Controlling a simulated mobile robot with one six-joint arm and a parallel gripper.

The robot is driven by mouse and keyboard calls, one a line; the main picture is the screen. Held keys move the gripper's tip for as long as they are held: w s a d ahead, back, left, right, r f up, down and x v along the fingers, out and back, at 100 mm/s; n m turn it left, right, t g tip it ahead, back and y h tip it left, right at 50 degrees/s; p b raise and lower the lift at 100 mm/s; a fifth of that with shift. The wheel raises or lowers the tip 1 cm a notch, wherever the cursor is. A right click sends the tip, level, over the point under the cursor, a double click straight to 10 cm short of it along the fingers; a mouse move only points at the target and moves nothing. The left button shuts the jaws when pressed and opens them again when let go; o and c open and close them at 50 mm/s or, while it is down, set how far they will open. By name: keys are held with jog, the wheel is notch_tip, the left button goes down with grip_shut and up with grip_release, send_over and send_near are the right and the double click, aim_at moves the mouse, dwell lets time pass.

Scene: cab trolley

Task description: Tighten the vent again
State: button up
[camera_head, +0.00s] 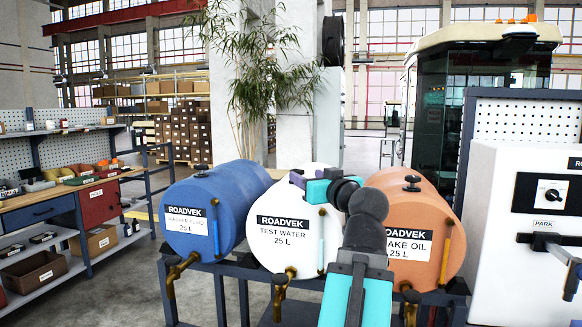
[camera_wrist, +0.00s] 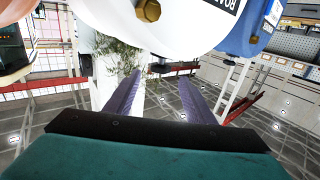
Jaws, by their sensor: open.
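Three drums lie on a rack in the head view: a blue drum (camera_head: 228,205), a white drum (camera_head: 268,192) labelled TEST WATER, and an orange drum (camera_head: 440,205). Black vent knobs stand on top of the blue drum (camera_head: 201,169) and the orange drum (camera_head: 412,181). My gripper (camera_head: 297,179) is at the top of the white drum and hides its vent area in the head view. In the upside-down wrist view, my open purple fingers (camera_wrist: 160,75) have a small dark knob (camera_wrist: 160,68) between their tips, apparently the white drum's vent; contact is unclear.
Brass taps (camera_head: 180,266) hang at the drum fronts. A workbench (camera_head: 60,205) with bins stands on the left. A white cabinet (camera_head: 490,220) with a PARK switch stands close on the right. A plant (camera_head: 255,75) and pillar rise behind the drums.

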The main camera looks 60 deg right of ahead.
jog(key=p+x, duration=0.3)
jog(key=x, duration=0.9)
jog(key=shift+w+d, duration=0.1)
jog(key=c, duration=1.1)
jog(key=shift+o, duration=0.2)
